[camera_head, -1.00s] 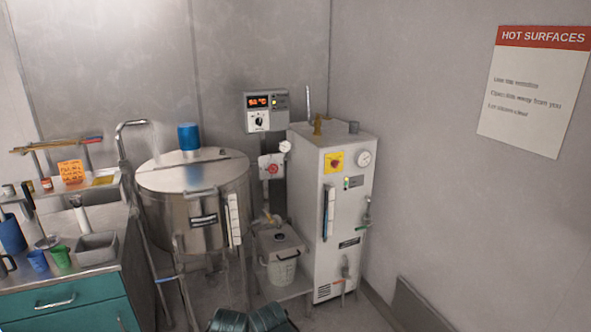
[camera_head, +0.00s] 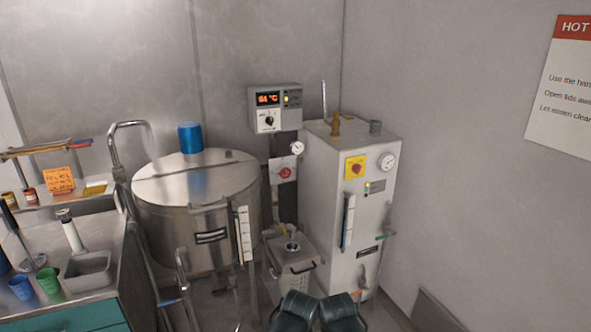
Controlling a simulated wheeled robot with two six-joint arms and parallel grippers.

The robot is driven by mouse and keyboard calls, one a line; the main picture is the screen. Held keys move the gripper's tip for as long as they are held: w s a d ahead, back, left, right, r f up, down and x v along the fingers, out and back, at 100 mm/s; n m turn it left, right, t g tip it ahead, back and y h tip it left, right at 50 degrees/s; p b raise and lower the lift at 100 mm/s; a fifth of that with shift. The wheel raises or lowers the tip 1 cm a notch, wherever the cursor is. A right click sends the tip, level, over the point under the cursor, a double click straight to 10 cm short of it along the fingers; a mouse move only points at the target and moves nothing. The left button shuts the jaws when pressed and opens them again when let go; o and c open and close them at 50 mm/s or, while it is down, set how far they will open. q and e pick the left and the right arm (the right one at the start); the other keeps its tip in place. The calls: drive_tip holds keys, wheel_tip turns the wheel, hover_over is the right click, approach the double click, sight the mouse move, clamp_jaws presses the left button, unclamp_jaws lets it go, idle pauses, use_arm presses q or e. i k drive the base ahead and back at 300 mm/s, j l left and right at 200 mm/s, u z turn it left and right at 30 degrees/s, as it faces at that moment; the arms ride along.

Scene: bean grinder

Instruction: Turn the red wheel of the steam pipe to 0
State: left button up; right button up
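A small red wheel (camera_head: 286,173) sits in front of a white plate (camera_head: 273,171) on the dark vertical pipe (camera_head: 280,145), between the steel kettle and the white boiler cabinet. The wheel is far off and small, so its setting and any marks around it cannot be read. No gripper touches it. Neither my left nor my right gripper shows in the view.
The lidded steel kettle (camera_head: 195,190) stands left of the wheel, the white boiler cabinet (camera_head: 325,205) right. A control box (camera_head: 275,108) hangs above. Two dark green rounded shapes (camera_head: 296,312) are at the bottom edge. A counter (camera_head: 85,300) is at left.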

sight(286, 172)
drive_tip(key=i+j+z, duration=0.1)
drive_tip(key=i+j, duration=0.65)
drive_tip(key=i+j+z, duration=0.15)
drive_tip(key=i+j, duration=0.55)
drive_tip(key=j, duration=0.1)
